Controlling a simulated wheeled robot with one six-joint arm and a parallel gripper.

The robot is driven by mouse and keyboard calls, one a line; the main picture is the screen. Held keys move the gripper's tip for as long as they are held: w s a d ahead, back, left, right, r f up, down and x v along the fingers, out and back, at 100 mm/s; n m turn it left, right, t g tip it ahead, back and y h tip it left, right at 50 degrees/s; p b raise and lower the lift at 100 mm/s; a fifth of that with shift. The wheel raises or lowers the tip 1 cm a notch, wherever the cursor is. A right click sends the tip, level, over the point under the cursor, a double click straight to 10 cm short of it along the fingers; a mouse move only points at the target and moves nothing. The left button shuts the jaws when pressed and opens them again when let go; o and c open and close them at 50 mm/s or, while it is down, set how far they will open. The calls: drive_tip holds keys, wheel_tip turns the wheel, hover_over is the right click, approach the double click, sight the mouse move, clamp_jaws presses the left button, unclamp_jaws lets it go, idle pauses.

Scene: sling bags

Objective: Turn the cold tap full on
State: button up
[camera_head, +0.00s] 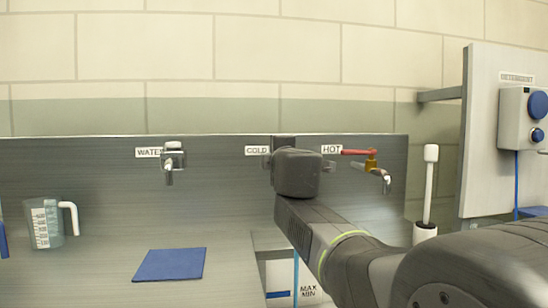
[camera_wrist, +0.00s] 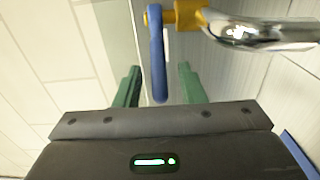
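The cold tap is hidden behind my arm in the head view, where only the COLD label (camera_head: 257,150) shows beside it. In the wrist view its blue lever (camera_wrist: 158,60) hangs down from a brass body (camera_wrist: 187,14), with a chrome spout (camera_wrist: 265,32) to the right. My gripper (camera_wrist: 158,84) has its two green fingers apart, one on each side of the lever. Gaps show between the lever and both fingers, so it is not gripped. In the head view the fingers are hidden by my arm.
The hot tap's red lever (camera_head: 366,152) is close to the right of my arm. The water tap (camera_head: 173,160) is at the left. A measuring jug (camera_head: 45,225), a blue mat (camera_head: 170,264) and a container marked MAX and MIN (camera_head: 272,240) are below.

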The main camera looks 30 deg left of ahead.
drive_tip(key=p+v, duration=0.1)
drive_tip(key=v, duration=1)
